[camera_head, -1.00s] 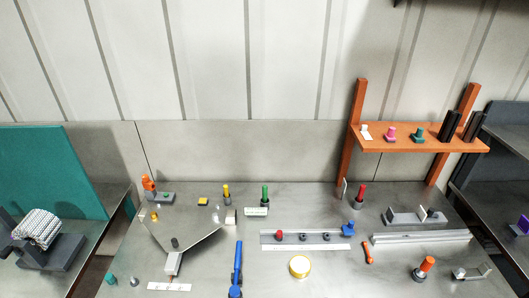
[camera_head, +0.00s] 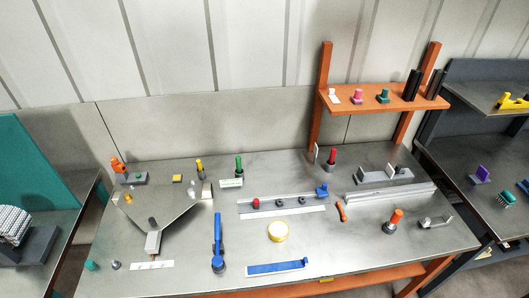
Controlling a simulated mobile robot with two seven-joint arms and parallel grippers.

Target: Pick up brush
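A small teal-green piece (camera_head: 506,199) with a bristly-looking edge lies on the right-hand side table and may be the brush; it is too small to be sure. A small purple block (camera_head: 483,172) stands close behind it. Neither of my grippers is in view, so nothing is seen in them or near this piece.
An orange shelf (camera_head: 385,101) rises behind. A yellow piece (camera_head: 512,102) lies on the right unit's upper shelf. A gap separates the tables.

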